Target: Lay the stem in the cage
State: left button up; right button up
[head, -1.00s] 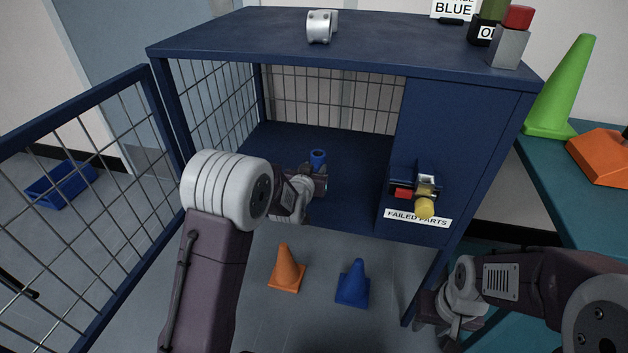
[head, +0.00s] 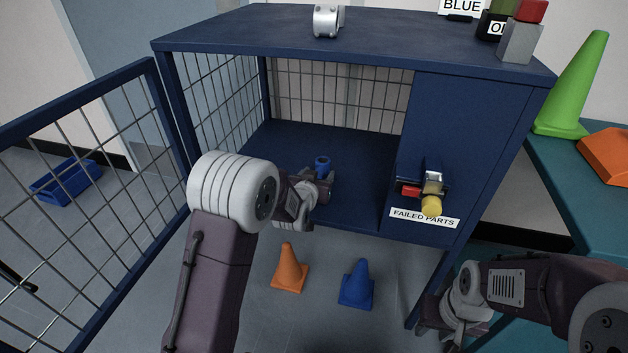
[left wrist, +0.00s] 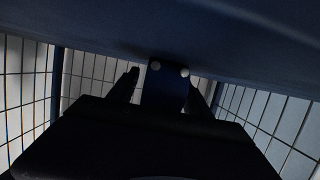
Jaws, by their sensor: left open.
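The cage (head: 360,215) is a dark blue cabinet with wire mesh walls and its mesh door (head: 80,110) swung open at the left. The blue stem (head: 322,163) is inside, low over the cage floor, partly hidden by my left gripper (head: 325,185). In the dark left wrist view the stem (left wrist: 165,92) shows two pale bolt heads between the open fingers, with a gap at the left finger. I cannot tell whether it rests fully on the floor. My right gripper (head: 445,322) hangs outside, at lower right; its jaws are unclear.
A hasp with a red and yellow lock (head: 430,190) sits above the FAILED PARTS label (head: 425,218). A silver clamp (head: 328,20) stands on the cage top. Orange (head: 290,268) and blue (head: 357,285) cones stand below. A teal bench (head: 570,180) is at right.

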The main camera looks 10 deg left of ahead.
pick_arm(q)
jog(key=p+v, duration=0.1)
jog(key=v, duration=0.3)
jog(key=p+v, duration=0.1)
jog(key=v, duration=0.3)
jog(key=shift+w+r+p, duration=0.15)
jog(key=shift+r+p, duration=0.05)
jog(key=shift+p, duration=0.15)
jog(key=v, duration=0.2)
jog(key=shift+s+f, duration=0.15)
jog(key=shift+s, duration=0.55)
jog(key=shift+r, duration=0.2)
